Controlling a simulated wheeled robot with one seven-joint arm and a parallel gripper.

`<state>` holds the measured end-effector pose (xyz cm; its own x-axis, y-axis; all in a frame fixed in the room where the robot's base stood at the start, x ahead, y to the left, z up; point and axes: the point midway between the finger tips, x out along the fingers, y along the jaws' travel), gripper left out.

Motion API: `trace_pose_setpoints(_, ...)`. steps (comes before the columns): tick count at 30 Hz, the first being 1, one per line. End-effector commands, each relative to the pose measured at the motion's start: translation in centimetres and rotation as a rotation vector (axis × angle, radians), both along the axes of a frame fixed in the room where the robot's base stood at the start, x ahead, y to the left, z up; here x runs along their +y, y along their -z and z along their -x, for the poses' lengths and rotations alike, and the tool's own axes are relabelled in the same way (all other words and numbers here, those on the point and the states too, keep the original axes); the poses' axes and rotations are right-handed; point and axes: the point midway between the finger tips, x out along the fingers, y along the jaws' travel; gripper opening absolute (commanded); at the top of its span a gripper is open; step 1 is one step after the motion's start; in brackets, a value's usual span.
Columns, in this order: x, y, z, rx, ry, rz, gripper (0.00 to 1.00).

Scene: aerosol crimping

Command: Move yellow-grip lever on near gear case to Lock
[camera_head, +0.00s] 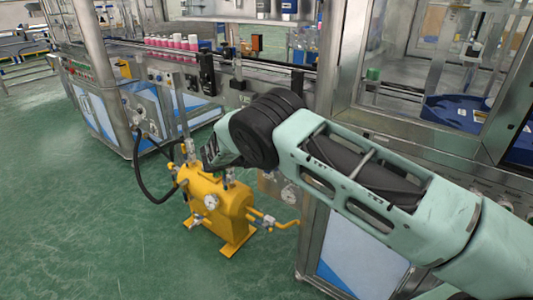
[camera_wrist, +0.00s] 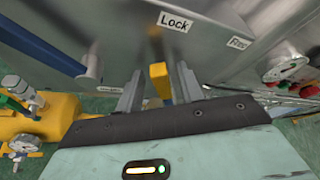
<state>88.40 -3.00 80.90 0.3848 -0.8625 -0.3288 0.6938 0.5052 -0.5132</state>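The yellow-grip lever (camera_wrist: 159,82) shows in the wrist view, in front of a grey metal case (camera_wrist: 215,60). A white Lock label (camera_wrist: 174,21) is on the case above and right of the grip, and a Free label (camera_wrist: 240,44) is farther right. My gripper (camera_wrist: 160,69) is open, with one finger left of the yellow grip and one right of it. Gaps show between the grip and both fingers. The grip's lower end is hidden behind my gripper body. In the head view my arm covers the lever and the fingers.
A yellow tank (camera_head: 222,205) with gauges and valves stands on the green floor below my wrist. It also shows at the left of the wrist view (camera_wrist: 50,118). A blue bar (camera_wrist: 40,45) is at the upper left there. A conveyor with pink-and-white cans (camera_head: 172,45) runs behind.

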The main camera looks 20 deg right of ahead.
Motion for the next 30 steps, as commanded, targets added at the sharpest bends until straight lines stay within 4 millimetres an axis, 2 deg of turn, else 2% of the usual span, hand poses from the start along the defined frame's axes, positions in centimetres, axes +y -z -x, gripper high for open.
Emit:
trace_pose_setpoints(5,2.1,-0.7,0.8,-0.001,-0.003,-0.002,0.37)
trace_pose_setpoints(21,12.5,-4.6,5.5,-0.001,-0.004,-0.002,0.37)
trace_pose_setpoints(25,14.0,-5.2,6.1,-0.001,-0.004,-0.001,0.37)
trace_pose_setpoints(30,14.8,-5.5,6.6,0.002,-0.002,0.0,0.37)
